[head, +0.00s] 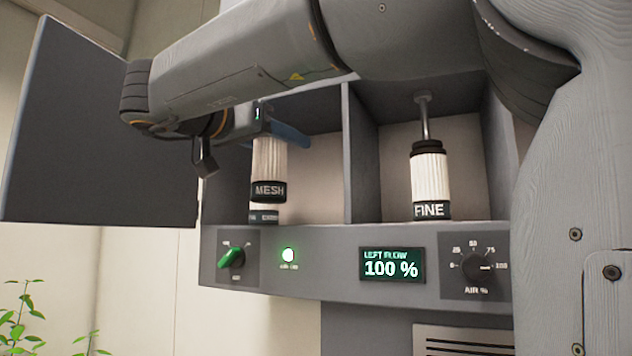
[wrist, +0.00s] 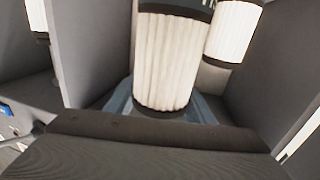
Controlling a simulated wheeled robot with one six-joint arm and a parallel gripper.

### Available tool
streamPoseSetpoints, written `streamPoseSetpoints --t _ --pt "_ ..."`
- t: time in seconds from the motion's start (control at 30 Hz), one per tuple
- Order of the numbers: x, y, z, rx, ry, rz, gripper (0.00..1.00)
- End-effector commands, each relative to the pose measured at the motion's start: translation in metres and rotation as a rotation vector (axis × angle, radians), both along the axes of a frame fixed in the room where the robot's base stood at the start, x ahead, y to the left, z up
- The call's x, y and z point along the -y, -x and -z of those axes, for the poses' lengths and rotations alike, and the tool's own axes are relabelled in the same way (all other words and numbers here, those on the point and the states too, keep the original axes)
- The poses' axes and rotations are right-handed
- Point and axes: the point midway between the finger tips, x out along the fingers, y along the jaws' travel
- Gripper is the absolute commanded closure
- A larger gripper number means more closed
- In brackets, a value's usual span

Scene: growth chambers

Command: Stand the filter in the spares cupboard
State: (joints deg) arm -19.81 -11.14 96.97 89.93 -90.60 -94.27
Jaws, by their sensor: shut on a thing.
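A white pleated filter with a dark band marked MESH (head: 268,160) hangs upright in my gripper (head: 270,130), which is shut on its top end. It is at the left bay of the grey cabinet (head: 345,150), with its lower end above the bay's front edge. In the wrist view the held filter (wrist: 165,62) fills the middle between the blue fingers. A second white filter (head: 264,208) is mostly hidden behind it; its label is only partly visible. That second filter also shows in the wrist view (wrist: 232,35), right of the held one.
A grey door (head: 85,130) stands open at the left. A divider separates the right bay, where a filter marked FINE (head: 429,180) sits below a metal stem. A control panel (head: 330,260) with a green knob, display and air dial runs below. A plant (head: 25,320) is lower left.

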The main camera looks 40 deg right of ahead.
Motion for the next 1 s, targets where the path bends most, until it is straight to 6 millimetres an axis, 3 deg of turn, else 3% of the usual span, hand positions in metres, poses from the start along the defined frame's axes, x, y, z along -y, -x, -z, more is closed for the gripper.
streamPoseSetpoints --t 0.1,0.5,0.73,1.0 --pt "0.028 -0.007 -0.003 0.0 0.0 0.007 0.97" --pt "0.112 -0.037 -0.002 -0.001 -0.001 0.005 0.97" --pt "0.128 -0.044 0.002 0.0 -0.001 0.001 0.97" --pt "0.128 -0.044 0.032 -0.002 0.0 0.0 0.97"
